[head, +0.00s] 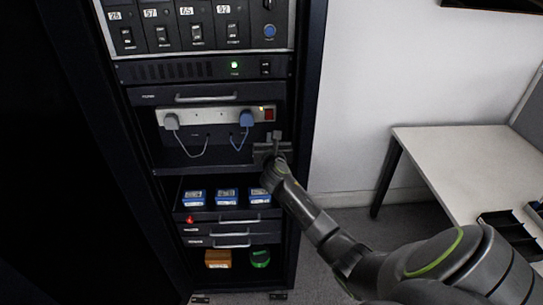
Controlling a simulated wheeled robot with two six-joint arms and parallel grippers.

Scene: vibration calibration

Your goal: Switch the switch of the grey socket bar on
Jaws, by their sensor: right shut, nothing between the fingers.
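The grey socket bar (205,115) lies across an open shelf in the dark rack, with a grey plug (171,122) and a blue plug (246,119) in it. Its red switch (269,115) is at the right end, and a small yellowish light shows beside it. I cannot tell the switch's position. My right gripper (276,136) is shut and empty, just below the switch at the shelf's right side. I cannot tell whether it touches the bar. My left gripper is not in view.
Numbered modules (195,30) and a panel with a green light (234,65) sit above. Below are blue-and-white boxes (228,196), drawers with a red light (190,219), an orange-brown box (218,259) and a green item (260,258). A pale table (450,160) stands at right.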

